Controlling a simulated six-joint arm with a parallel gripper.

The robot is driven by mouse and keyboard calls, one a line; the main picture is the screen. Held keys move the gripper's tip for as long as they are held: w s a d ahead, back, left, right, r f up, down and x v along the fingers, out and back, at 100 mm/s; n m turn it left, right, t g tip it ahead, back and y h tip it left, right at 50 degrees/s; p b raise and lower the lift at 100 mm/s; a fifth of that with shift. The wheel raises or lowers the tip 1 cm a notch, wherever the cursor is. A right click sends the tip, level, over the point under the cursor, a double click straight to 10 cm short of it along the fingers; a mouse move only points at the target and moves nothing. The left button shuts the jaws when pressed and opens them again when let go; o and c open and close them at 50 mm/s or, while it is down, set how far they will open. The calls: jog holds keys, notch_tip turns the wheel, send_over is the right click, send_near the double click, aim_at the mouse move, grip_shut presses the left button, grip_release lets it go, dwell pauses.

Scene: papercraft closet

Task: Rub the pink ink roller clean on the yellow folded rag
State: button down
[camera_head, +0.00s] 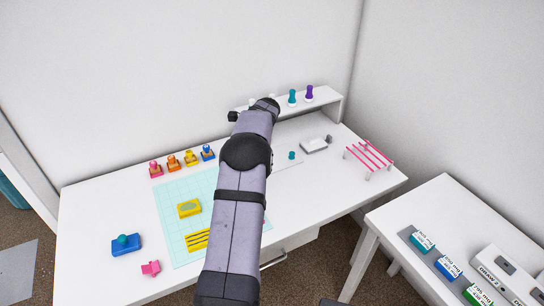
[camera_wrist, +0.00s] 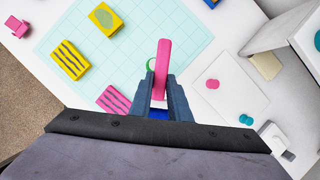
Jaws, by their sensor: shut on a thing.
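My gripper (camera_wrist: 160,82) is shut on a pink bar-shaped tool, the pink ink roller (camera_wrist: 163,58), in the wrist view. The roller sticks out past the fingertips, above the right part of the pale grid mat (camera_wrist: 137,55). Its lower end is partly hidden between the fingers. In the head view my arm hides the gripper and the roller. A flat pale yellow piece, seemingly the folded rag (camera_wrist: 266,66), lies on the table by the white shelf, to the right of the gripper and apart from it. My arm seems to hide it in the head view.
A white sheet (camera_wrist: 228,88) with pink and teal blobs lies right of the gripper. Yellow patterned blocks (camera_head: 189,208) lie on the mat. Several small coloured stamps (camera_head: 173,163) stand along the back. A pink rack (camera_head: 370,158) stands at the right; the shelf (camera_head: 328,97) is at the back.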

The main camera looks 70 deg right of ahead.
jog(key=w+a+r+n+g+y+p, duration=0.15)
jog(key=w+a+n+p, duration=0.25)
jog(key=w+a+n, duration=0.65)
jog(key=w+a+r+n+g+y+p, duration=0.1)
jog(key=w+a+r+n+y+p, duration=0.2)
jog(key=w+a+n, duration=0.7)
jog(key=s+a+r+n+g+h+p, duration=0.15)
jog(key=a+n, duration=0.25)
jog(key=a, duration=0.4)
jog(key=s+a+r+n+g+y+p, duration=0.1)
jog(key=a+n+g+p, duration=0.15)
jog(key=a, duration=0.65)
jog(key=s+a+r+n+g+h+p, duration=0.1)
jog(key=a+n+g+p, duration=0.1)
jog(key=a+n, duration=0.45)
jog(key=d+f+m+t+y+b, duration=0.1)
jog(key=d+f+m+t+b, duration=0.1)
jog(key=d+f+m+b, duration=0.9)
jog(key=w+d+m+t+p, duration=0.1)
jog(key=d+m+t, duration=0.1)
jog(key=d+m, duration=0.4)
jog(key=w+d+m+t+p, duration=0.1)
jog(key=w+d+m+t, duration=0.1)
jog(key=d+m, duration=0.4)
jog(key=shift+w+d+t, duration=0.3)
jog(key=shift+d+t, duration=0.35)
jog(key=shift+d, duration=1.6)
